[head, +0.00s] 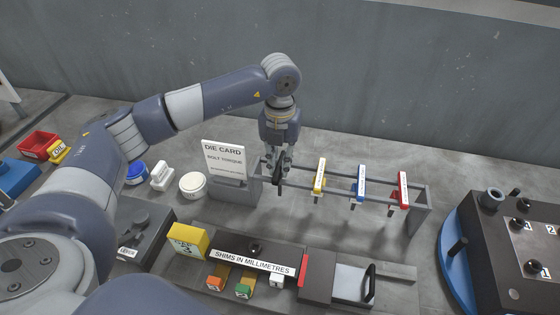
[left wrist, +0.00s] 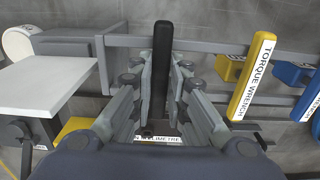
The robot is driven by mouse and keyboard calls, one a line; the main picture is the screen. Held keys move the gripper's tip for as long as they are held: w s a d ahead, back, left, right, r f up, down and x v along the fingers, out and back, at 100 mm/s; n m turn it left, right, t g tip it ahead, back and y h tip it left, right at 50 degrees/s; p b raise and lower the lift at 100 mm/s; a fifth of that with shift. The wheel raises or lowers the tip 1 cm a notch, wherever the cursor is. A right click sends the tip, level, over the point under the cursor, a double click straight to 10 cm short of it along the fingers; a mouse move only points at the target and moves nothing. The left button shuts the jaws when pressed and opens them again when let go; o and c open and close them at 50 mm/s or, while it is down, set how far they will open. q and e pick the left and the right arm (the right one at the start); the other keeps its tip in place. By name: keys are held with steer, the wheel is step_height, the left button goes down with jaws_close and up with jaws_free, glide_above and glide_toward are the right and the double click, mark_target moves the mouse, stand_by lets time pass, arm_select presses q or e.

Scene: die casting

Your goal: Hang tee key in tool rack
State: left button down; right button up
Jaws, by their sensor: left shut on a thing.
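The tool rack (head: 421,215) is a grey frame with two parallel rails between end blocks. My left gripper (head: 279,165) is above the rack's left end, pointing down, shut on the black tee key (head: 278,180). In the left wrist view, the tee key's black bar (left wrist: 162,60) stands between the two fingers of my left gripper (left wrist: 162,100) and crosses over the rack's rails (left wrist: 215,46). Its lower end is hidden by the fingers; whether it rests on the rails I cannot tell. My right gripper is not in view.
A yellow torque wrench (head: 319,175), a blue tool (head: 361,183) and a red tool (head: 403,189) hang on the rack to the right. The die card (head: 224,160) stands at the rack's left end. A shim holder (head: 255,263) lies in front.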

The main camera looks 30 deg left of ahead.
arm_select(q)
steer(key=shift+f, duration=0.15)
steer(key=c, duration=1.5)
jaws_free()
